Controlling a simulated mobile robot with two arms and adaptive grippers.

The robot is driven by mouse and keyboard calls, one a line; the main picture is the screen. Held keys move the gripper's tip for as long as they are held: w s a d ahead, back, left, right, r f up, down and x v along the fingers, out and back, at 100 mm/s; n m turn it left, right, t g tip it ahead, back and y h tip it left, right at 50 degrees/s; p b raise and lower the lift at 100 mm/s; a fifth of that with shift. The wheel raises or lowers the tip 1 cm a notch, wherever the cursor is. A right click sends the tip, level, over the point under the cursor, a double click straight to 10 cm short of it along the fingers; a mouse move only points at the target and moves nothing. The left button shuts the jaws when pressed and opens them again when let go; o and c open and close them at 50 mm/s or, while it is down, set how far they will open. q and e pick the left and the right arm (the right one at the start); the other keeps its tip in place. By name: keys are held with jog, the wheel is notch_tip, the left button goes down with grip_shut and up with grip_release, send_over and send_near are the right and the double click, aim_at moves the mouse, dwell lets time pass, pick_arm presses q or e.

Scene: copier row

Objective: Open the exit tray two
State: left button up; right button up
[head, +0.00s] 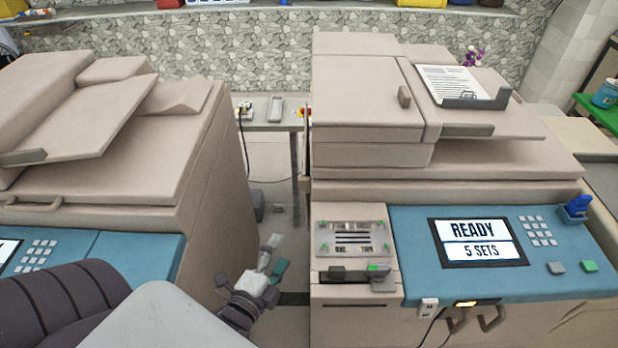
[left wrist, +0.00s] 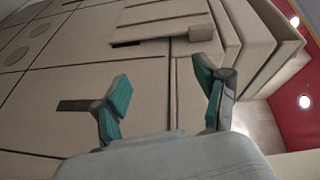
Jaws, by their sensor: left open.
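The right copier (head: 370,95) has a blue panel reading READY and 5 SETS. My left gripper (head: 272,256) is low in the gap between the two copiers, left of the right copier's front. In the left wrist view my left gripper (left wrist: 160,82) is open, with teal pads apart and nothing between them. Beyond it is a beige copier face (left wrist: 70,90) with seams, a dark slot and a small protruding tab (left wrist: 200,33). I cannot tell which part is exit tray two. My right gripper is not in view.
The left copier (head: 125,160) borders the gap on the left. A small table (head: 268,126) with items and a cable stands behind the gap. A clear-topped unit (head: 352,238) sits left of the panel. A paper sheet (head: 455,84) lies on the right copier's top tray.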

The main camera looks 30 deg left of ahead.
aim_at(303, 187)
pick_arm(q)
notch_tip(303, 187, up, 6)
jog(key=w+m+t, duration=0.1)
jog(key=w+m, duration=0.1)
jog(key=shift+n, duration=0.3)
jog(key=w+p, duration=0.1)
jog(key=w, duration=0.2)
jog(key=w+a+p, duration=0.1)
jog(key=w, duration=0.3)
jog(key=w+a+p, duration=0.1)
jog(key=w, duration=0.2)
jog(key=shift+w+a+r, duration=0.1)
jog(key=shift+w+a, duration=0.15)
jog(key=shift+w, duration=0.55)
jog(key=shift+a, duration=0.1)
grip_shut()
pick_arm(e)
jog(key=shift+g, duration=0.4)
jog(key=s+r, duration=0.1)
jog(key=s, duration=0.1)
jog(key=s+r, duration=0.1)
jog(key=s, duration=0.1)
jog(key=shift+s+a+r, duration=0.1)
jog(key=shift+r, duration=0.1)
